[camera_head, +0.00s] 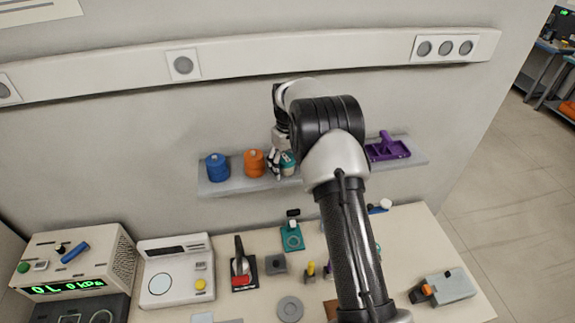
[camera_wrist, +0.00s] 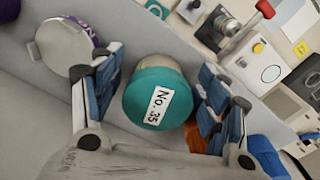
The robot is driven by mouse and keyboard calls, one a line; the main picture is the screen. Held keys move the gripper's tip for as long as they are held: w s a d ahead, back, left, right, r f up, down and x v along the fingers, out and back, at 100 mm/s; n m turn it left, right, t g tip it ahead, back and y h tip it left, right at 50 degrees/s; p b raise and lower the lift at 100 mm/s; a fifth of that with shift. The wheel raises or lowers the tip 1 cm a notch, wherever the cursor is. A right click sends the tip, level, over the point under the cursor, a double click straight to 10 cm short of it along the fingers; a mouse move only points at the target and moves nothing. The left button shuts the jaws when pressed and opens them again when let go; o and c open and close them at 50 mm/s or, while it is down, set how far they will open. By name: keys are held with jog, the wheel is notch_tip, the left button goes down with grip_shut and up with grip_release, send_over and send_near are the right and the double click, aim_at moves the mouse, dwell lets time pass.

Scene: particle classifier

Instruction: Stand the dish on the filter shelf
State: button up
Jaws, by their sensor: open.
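A round container with a teal lid marked "No. 35" (camera_wrist: 158,98), apparently the dish, stands on the grey wall shelf (camera_head: 240,187). It also shows in the head view (camera_head: 289,158), partly covered by my gripper (camera_head: 281,163). In the wrist view my gripper (camera_wrist: 158,78) is open, with its fingers on either side of the container. A gap shows on the left side; contact on the right side cannot be told.
A blue container (camera_head: 217,167) and an orange one (camera_head: 254,163) stand left on the shelf. A purple holder (camera_head: 388,148) sits to the right. A purple-sided round thing with a grey top (camera_wrist: 64,45) is left in the wrist view. The bench (camera_head: 225,250) below is crowded with instruments.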

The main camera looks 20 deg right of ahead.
jog(key=shift+r, duration=0.15)
notch_tip(320, 180, up, 11)
jog(key=shift+r+b, duration=0.1)
jog(key=shift+b, duration=0.25)
jog(key=s+a+r+m+t, duration=0.1)
jog(key=s+a+r, duration=0.3)
jog(key=s+r, duration=0.45)
jog(key=s+a+r+t, duration=0.1)
jog(key=s+a+r, duration=0.3)
jog(key=s+r, duration=0.45)
jog(key=s+a+f+t, duration=0.1)
jog(key=s+a+f, duration=0.1)
jog(key=s, duration=0.9)
jog(key=s+a+f+m+t, duration=0.1)
jog(key=s+a+f, duration=0.2)
jog(key=s, duration=0.9)
notch_tip(320, 180, down, 2)
jog(key=shift+f+t, duration=0.1)
jog(key=shift+t, duration=0.2)
